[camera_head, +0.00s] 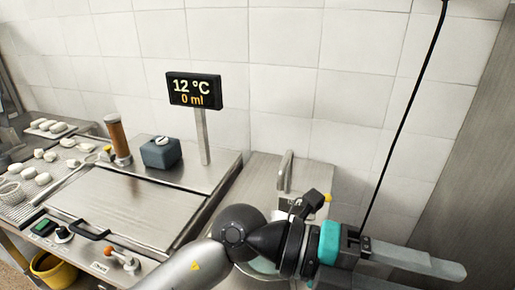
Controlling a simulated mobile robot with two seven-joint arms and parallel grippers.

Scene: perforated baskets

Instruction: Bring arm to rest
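One of my arms enters from the bottom left and reaches across to the right, so I take it as the left. Its gripper (440,268) points right at the lower right, past a teal band on the wrist. Its long grey fingers overlap from this angle, so I cannot tell whether they are open or shut. I see no object held at the fingers. The arm hangs over the sink area and hides part of it. My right gripper is not in view.
A metal counter holds a covered fryer (125,205), a display post (194,91), a brown cylinder (117,139) and a blue-grey box (161,154). A sink tap (286,172) stands behind the arm. A black cable (405,110) hangs near the gripper. A yellow bucket (53,270) is below.

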